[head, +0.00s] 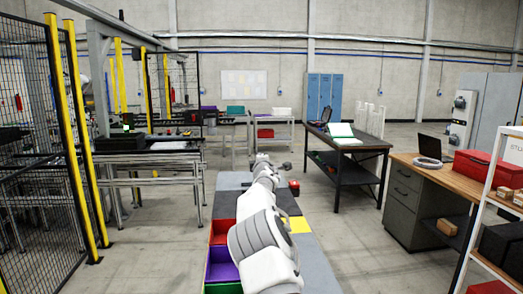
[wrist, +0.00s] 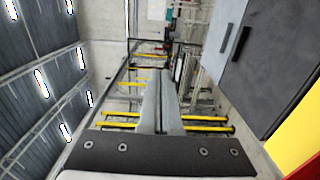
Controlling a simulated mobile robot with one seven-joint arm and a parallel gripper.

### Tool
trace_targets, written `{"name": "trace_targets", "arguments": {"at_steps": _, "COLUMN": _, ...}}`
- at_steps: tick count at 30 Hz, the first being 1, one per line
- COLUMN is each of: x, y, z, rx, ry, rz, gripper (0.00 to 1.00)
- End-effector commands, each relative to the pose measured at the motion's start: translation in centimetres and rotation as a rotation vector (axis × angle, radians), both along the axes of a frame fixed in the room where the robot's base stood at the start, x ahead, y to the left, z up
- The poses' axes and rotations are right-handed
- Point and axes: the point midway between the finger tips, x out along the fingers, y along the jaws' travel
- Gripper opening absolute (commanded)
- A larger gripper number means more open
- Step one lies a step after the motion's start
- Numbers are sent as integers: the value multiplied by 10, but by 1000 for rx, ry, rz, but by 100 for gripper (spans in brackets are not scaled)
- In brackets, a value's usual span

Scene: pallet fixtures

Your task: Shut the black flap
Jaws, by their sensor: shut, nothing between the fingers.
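The fixture top has dark panels, and one dark panel (head: 284,201) lies just right of my arm in the head view. I cannot tell for sure whether this is the black flap, or how far any flap is open. My gripper (wrist: 160,72) is shut and empty, its two grey fingers together, to the left of the panel and apart from it in the wrist view. My arm covers part of the fixture in the head view.
Open red (head: 222,232), purple (head: 222,264) and green bins line the fixture's near left side. A yellow panel (head: 299,225) lies right of my arm. Mesh fencing (head: 30,150) stands left, a wooden desk (head: 440,175) right. The aisle floor (head: 345,220) is clear.

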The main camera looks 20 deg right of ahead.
Motion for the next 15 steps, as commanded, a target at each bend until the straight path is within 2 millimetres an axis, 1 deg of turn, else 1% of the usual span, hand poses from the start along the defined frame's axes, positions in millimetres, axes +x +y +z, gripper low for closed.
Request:
{"name": "trace_targets", "arguments": {"at_steps": 9, "x": -31, "y": 7, "z": 36, "rx": 2, "ry": -1, "rz": 1, "gripper": 0}}
{"name": "trace_targets", "arguments": {"at_steps": 15, "x": -44, "y": 10, "z": 52, "rx": 1, "ry": 0, "rz": 1, "gripper": 0}}
